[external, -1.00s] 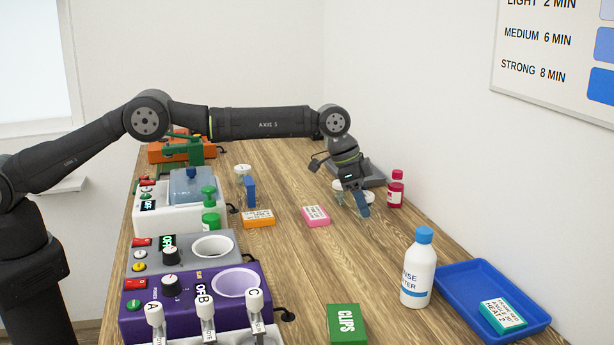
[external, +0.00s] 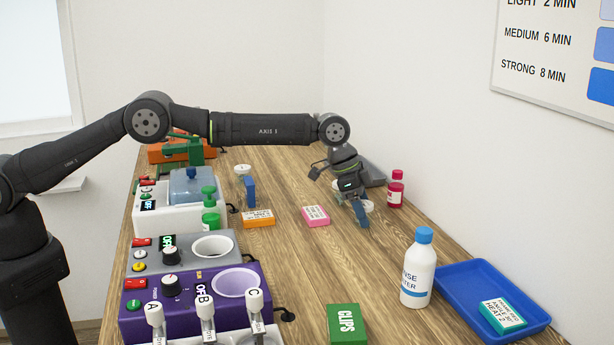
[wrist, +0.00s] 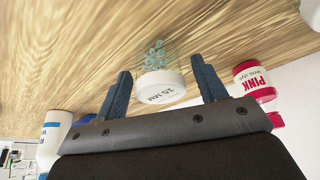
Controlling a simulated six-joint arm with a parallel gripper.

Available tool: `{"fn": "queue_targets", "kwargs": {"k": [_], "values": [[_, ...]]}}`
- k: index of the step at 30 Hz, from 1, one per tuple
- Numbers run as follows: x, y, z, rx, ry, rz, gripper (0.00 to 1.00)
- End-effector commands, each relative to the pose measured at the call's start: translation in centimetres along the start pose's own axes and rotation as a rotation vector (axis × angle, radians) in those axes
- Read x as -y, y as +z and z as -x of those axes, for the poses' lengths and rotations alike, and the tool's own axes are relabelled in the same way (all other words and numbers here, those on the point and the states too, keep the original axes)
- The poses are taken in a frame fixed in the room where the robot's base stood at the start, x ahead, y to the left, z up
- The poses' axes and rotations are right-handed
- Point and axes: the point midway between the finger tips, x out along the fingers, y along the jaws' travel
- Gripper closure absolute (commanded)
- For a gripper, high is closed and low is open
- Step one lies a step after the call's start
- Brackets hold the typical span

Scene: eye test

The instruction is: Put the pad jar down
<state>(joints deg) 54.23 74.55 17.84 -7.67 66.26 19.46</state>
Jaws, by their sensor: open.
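The pad jar (wrist: 161,84) is clear, with small blue-green pads inside and a white lid marked 15 MM. In the wrist view it is between the two fingers of my gripper (wrist: 160,66), with a gap on each side. My gripper is open and not closed on it. The jar appears to stand on the wooden table. In the external view my gripper (external: 361,215) is low over the table's right side, and the jar's white lid (external: 368,206) partly shows beside a finger; the rest is hidden or too small to tell.
A pink dye bottle (external: 396,190) stands close to the right of my gripper. A grey tray (external: 374,173) lies behind it. A pink box (external: 315,215) is to the left. The rinse water bottle (external: 418,268) and blue tray (external: 457,302) are nearer. Bare table (external: 300,265) lies in the middle.

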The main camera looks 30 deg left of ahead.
Motion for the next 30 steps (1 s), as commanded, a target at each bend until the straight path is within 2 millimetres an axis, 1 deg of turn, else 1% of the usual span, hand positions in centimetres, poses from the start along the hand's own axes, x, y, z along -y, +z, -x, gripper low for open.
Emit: {"fn": "queue_targets", "kwargs": {"k": [5,15,18,21,24,30], "values": [[0.0,-0.1,2.1,-0.002,-0.001,0.0,0.35],[0.1,-0.1,8.6,-0.001,-0.001,0.0,0.35],[0.1,-0.1,10.2,-0.002,-0.001,0.0,0.35],[0.0,0.0,11.3,0.0,0.0,0.0,0.35],[0.0,0.0,11.8,0.0,0.0,0.0,0.35],[0.0,0.0,12.0,0.0,0.0,0.0,0.35]]}}
